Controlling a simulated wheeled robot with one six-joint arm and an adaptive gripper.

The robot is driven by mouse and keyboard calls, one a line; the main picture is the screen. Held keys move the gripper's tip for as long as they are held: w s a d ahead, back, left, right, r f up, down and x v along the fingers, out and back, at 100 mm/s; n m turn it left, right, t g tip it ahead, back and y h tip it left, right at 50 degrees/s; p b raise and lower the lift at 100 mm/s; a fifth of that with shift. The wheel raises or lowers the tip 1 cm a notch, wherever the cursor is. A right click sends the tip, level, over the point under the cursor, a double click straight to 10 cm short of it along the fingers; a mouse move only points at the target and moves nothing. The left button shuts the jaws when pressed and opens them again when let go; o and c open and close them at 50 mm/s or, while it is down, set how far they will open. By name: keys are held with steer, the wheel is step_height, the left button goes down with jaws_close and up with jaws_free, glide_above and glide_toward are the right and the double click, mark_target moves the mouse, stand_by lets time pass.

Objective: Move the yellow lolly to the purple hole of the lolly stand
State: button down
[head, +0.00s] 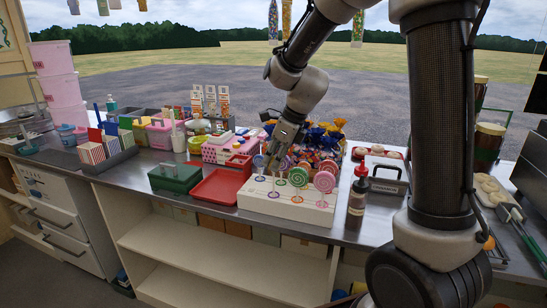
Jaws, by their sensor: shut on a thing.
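The lolly stand (285,209) is a long white block on the counter, with coloured rings around its holes. My gripper (274,157) points down over the left part of the stand, among the lolly heads. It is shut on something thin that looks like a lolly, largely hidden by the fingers. I cannot clearly make out the yellow lolly.
A red tray (217,187) and a green box (174,178) lie left of the stand. A dark sauce bottle (357,199) with a red cap stands close to its right. Blue and orange wrapped sweets (318,140) are heaped behind it.

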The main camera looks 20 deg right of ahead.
steer(key=shift+f, duration=0.15)
steer(key=shift+f, duration=0.5)
stand_by(0.4)
steer(key=shift+f, duration=0.75)
steer(key=shift+f, duration=0.4)
steer(key=c, duration=1.4)
jaws_free()
steer(key=shift+o, duration=0.5)
